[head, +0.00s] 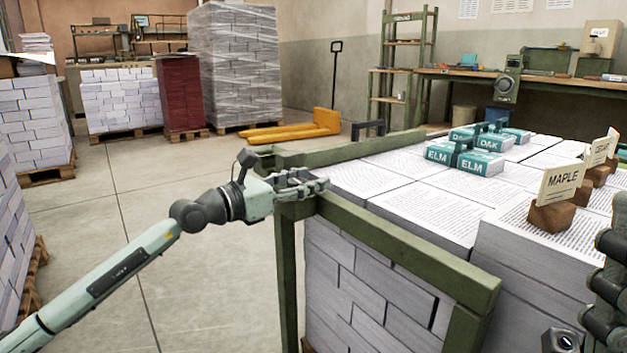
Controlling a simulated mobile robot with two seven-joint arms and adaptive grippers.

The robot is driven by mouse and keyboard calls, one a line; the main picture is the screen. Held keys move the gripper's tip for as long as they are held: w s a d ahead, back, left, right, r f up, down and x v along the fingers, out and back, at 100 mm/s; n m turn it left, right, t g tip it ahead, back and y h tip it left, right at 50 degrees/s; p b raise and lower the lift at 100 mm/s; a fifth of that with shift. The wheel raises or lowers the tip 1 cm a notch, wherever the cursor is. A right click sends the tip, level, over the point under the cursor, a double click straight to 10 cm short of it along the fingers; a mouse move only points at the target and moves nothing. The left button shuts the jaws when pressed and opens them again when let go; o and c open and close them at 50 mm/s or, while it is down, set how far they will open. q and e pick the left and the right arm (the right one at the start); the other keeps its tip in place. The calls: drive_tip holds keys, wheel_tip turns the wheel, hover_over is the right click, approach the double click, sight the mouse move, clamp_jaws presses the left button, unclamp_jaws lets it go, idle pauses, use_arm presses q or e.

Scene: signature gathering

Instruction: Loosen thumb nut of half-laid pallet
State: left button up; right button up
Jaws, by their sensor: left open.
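The half-laid pallet fills the right half of the head view, with printed paper stacks (425,215) inside a green frame (400,240). My left gripper (318,184) is open at the frame's near left corner, with its fingers over the top of the corner post. I cannot make out a thumb nut; the gripper covers that corner. Dark jointed parts of my right arm show at the right edge, and I cannot tell the state of a gripper there.
Teal ELM and OAK blocks (480,163) and a MAPLE card in a wooden holder (551,216) stand on the stacks. A yellow pallet truck (300,127), a wrapped stack (237,65) and a workbench (540,85) stand behind. Floor is clear at left centre.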

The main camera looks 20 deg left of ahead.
use_arm(q)
drive_tip(key=shift+w+d, duration=0.4)
drive_tip(key=shift+w, duration=0.15)
clamp_jaws()
